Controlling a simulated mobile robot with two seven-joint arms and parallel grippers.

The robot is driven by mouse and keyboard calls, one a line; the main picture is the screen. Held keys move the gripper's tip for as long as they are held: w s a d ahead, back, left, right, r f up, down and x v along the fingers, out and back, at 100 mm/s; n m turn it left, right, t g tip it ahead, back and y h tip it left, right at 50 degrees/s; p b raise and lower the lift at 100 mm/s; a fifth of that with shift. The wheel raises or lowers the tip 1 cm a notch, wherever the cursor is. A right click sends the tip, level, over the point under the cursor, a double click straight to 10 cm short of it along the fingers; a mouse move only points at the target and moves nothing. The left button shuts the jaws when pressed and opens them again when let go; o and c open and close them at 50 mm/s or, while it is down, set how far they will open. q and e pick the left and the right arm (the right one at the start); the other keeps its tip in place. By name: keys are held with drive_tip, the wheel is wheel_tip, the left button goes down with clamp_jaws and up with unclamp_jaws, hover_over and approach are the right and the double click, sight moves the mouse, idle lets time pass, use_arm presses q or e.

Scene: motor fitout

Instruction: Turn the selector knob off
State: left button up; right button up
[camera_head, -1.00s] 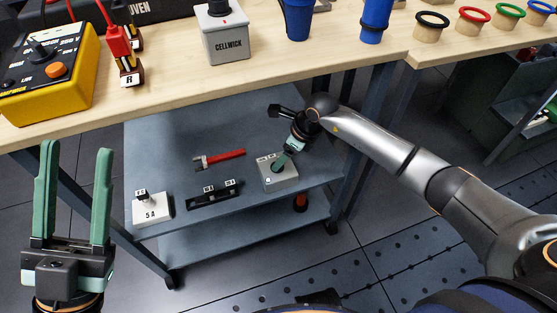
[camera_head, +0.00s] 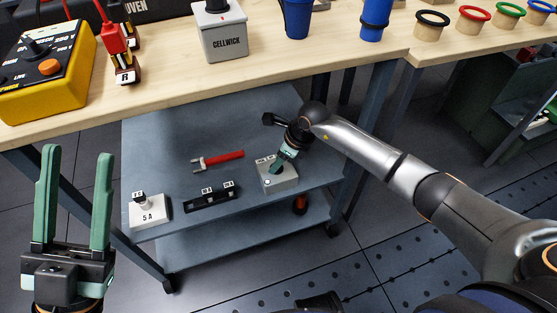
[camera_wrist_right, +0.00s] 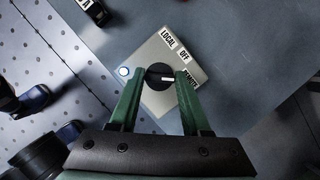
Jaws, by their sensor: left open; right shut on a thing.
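The selector is a light grey box (camera_head: 285,182) on the upper shelf of the blue-grey cart. In the right wrist view its face (camera_wrist_right: 155,52) carries labels LOCAL, OFF and a partly covered one that looks like REMOTE. Its round black knob (camera_wrist_right: 158,72) has a white mark pointing right, toward the partly covered label. My right gripper (camera_wrist_right: 160,74) is shut on the knob, one green finger on each side; it also shows in the head view (camera_head: 276,167). My left gripper (camera_head: 76,152) is open and empty at the left, away from the box.
On the shelf (camera_head: 160,135) lie a red-handled tool (camera_head: 222,160), a black strip (camera_head: 211,197) and a white "5 A" block (camera_head: 150,210). The wooden bench (camera_head: 280,70) overhangs the shelf's back and holds a yellow meter (camera_head: 45,75) and a CELLWICK box (camera_head: 222,40).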

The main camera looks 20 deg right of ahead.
clamp_jaws()
use_arm(q)
drive_tip(key=shift+f, duration=0.15)
use_arm(e)
drive_tip(key=shift+w+d+f+n+g+y+b, duration=0.1)
drive_tip(key=shift+n+g+y+b, duration=0.1)
drive_tip(key=shift+n+b, duration=0.4)
drive_tip(key=shift+f+n+g+y+b, duration=0.1)
drive_tip(key=shift+n+g+b, duration=0.1)
drive_tip(key=shift+n+b, duration=0.35)
drive_tip(key=n+g+b, duration=0.1)
drive_tip(key=n+b, duration=0.2)
drive_tip(key=n, duration=0.1)
drive_tip(key=shift+w+y+b, duration=0.1)
drive_tip(key=shift+y+b, duration=0.2)
drive_tip(key=shift+b, duration=0.1)
use_arm(q)
wheel_tip(320, 180, down, 9)
drive_tip(key=d+b, duration=0.1)
drive_tip(key=b, duration=0.1)
drive_tip(key=shift+w+g, duration=0.2)
drive_tip(key=shift+g, duration=0.1)
use_arm(e)
drive_tip(key=shift+r+n+g, duration=0.15)
drive_tip(key=shift+n+g, duration=0.45)
drive_tip(key=shift+n, duration=0.65)
drive_tip(key=o, duration=0.8)
unclamp_jaws()
drive_tip(key=shift+r, duration=0.1)
